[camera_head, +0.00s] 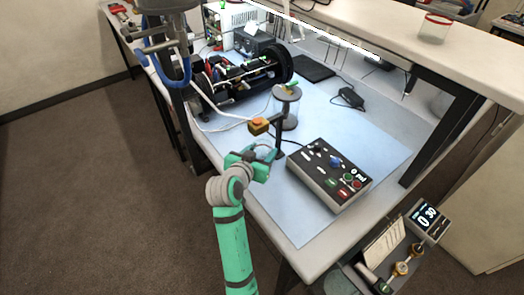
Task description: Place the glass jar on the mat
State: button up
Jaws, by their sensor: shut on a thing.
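The glass jar (290,119) is a clear cylinder with a grey round lid and a small green and yellow piece on top. It looks upright over the back part of the light blue mat (380,135). I cannot tell whether its base touches the mat. My gripper (281,124), at the end of my green arm, is at the jar's near side. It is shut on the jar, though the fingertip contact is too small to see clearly. An orange and yellow block (258,126) shows just left of the dark gripper parts.
A control box (328,176) with knobs and buttons stands right of the jar. A black cylindrical machine (240,82) with wires is behind left. A black adapter (349,97) lies behind right. A red-rimmed clear container (435,28) stands on the raised shelf. The mat's right side is clear.

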jog(key=o, duration=1.2)
jog(key=shift+f, duration=0.15)
jog(key=v, duration=1.2)
jog(key=shift+r, duration=0.25)
jog(key=shift+d, duration=0.1)
